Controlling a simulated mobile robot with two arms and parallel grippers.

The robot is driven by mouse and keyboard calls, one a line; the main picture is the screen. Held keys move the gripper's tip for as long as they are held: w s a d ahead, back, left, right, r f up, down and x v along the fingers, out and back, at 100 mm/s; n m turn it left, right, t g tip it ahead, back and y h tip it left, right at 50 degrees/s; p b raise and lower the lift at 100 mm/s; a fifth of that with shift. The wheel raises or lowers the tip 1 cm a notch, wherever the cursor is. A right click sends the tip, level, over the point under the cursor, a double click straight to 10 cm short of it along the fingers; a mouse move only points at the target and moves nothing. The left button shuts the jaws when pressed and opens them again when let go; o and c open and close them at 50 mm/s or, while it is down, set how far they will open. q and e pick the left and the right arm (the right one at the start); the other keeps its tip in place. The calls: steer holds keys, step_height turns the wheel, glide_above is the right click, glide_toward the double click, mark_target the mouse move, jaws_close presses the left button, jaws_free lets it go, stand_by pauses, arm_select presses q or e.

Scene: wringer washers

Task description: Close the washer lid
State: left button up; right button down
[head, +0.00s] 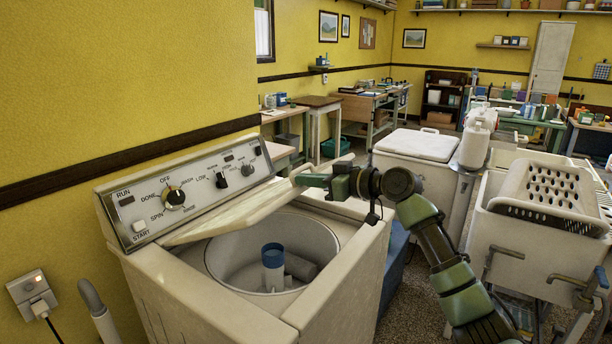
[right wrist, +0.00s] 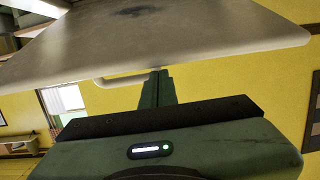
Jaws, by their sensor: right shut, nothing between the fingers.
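The washer (head: 340,300) stands at the left front with its tub (head: 230,250) open and a blue-topped agitator (head: 272,256) inside. Its lid (head: 245,212) is hinged at the back by the control panel and tilted partly down, above the tub opening. My right gripper (head: 304,180) is shut and empty at the right end of the lid, near its raised edge. In the right wrist view, the fingers (right wrist: 157,88) point at the underside edge of the lid (right wrist: 150,45), which fills the top; I cannot tell whether they touch it. My left gripper is not in view.
A lidded white tub (head: 415,145) and a wringer unit (head: 476,140) stand behind to the right. A basin with a perforated basket (head: 540,190) is at the right. A wall outlet (head: 32,293) with a plug is at the left.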

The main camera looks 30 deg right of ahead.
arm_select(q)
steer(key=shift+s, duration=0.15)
